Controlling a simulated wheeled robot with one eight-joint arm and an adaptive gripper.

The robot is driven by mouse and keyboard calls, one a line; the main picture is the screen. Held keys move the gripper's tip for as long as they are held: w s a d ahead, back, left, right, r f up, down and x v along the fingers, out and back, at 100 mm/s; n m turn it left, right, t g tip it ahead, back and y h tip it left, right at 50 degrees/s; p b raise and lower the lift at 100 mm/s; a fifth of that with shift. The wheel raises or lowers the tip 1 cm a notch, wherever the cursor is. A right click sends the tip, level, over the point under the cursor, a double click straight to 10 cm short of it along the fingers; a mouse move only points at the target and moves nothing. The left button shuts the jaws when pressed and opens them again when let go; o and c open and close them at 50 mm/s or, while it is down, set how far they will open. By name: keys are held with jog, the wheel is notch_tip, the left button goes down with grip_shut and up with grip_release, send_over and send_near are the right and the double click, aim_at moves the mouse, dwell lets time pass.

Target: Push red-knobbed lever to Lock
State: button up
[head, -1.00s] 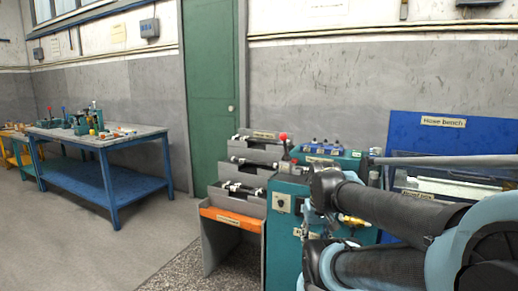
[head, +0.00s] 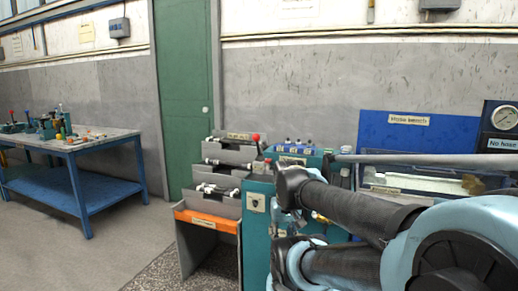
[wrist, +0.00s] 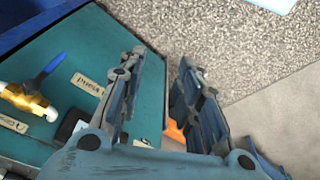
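A lever with a red knob (head: 256,138) stands up at the left end of the teal cabinet (head: 257,222) in the head view. Its lower part and any Lock mark cannot be made out. The wrist view looks down on a teal panel (wrist: 68,65) with labels; the red knob does not show there. My gripper (wrist: 160,58) is open, its two fingers apart with nothing between them. It is over the panel's right edge. In the head view my arm covers much of the cabinet, and my fingertips cannot be made out.
A brass valve with a blue handle (wrist: 33,87) sits on the panel, left of my fingers. Grey bins (head: 220,180) over an orange-edged stand (head: 205,220) adjoin the cabinet. A blue board (head: 418,136) stands behind my arm. Open floor (head: 110,255) lies left, before a blue workbench (head: 78,182).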

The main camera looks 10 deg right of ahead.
jog(key=shift+s+r, duration=0.3)
jog(key=shift+r, duration=0.05)
jog(key=c, duration=0.4)
jog(key=w+r+n, duration=0.2)
jog(key=w+r+n+h, duration=0.1)
jog(key=w+r+n, duration=0.1)
jog(key=w, duration=0.1)
jog(key=w+r+n, duration=0.2)
jog(key=w+r, duration=0.1)
jog(key=shift+d+r+n+t, duration=0.1)
jog(key=shift+d+n+t, duration=0.2)
jog(key=shift+d+n, duration=0.1)
grip_shut()
jog(key=w+a+r+n+t+h, duration=0.1)
jog(key=w+a+r+n, duration=0.2)
jog(key=w+r+n, duration=0.2)
jog(key=w+a+r+n+t+h, duration=0.1)
jog(key=w+a+r+n, duration=0.3)
jog(key=w+n, duration=0.5)
jog(key=w+a+r+n+t+h, duration=0.1)
jog(key=w+a+r+n, duration=0.3)
jog(key=w, duration=1.1)
notch_tip(320, 180, up, 4)
jog(key=n, duration=0.2)
jog(key=shift+n+t, duration=0.3)
jog(key=shift+n, duration=0.1)
jog(key=shift+w+f, duration=0.1)
